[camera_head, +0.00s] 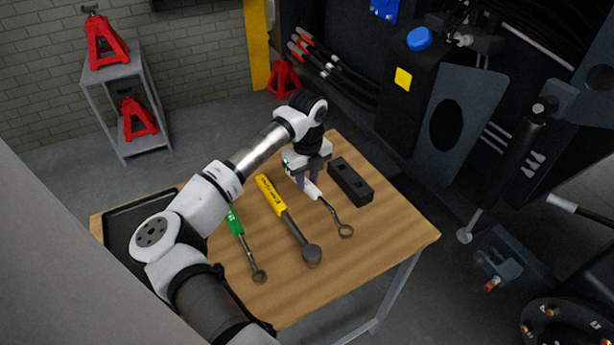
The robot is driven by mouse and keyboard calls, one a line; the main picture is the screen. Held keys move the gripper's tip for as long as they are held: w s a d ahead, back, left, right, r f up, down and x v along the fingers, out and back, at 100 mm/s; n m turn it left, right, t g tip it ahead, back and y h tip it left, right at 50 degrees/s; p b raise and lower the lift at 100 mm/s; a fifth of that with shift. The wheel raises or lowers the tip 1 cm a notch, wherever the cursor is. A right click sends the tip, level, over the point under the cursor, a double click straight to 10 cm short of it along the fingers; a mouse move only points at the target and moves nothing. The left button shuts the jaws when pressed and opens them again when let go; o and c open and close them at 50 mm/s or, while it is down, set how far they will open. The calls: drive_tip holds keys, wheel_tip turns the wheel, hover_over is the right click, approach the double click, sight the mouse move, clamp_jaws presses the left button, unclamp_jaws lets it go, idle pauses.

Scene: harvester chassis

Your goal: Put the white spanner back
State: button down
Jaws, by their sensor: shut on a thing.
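The white spanner (333,210) has a white handle and a dark metal ring end that points toward the front right of the table. My gripper (309,188) is shut on its white handle, with the fingers pointing down over the right part of the wooden table. I cannot tell whether the spanner touches the table or is held just above it. The upper end of the handle is partly hidden by my gripper.
A yellow-handled tool (280,210) and a green-handled spanner (240,232) lie to the left. A black block (350,181) sits close on the right. A black tray (118,222) is at the table's left end, partly behind my arm. The table's front right (385,243) is clear.

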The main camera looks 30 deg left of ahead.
drive_tip(key=shift+f, duration=0.45)
drive_tip(key=c, duration=1.1)
unclamp_jaws()
wheel_tip(320, 180, up, 14)
drive_tip(key=b, duration=0.3)
drive_tip(key=shift+d+f, duration=0.1)
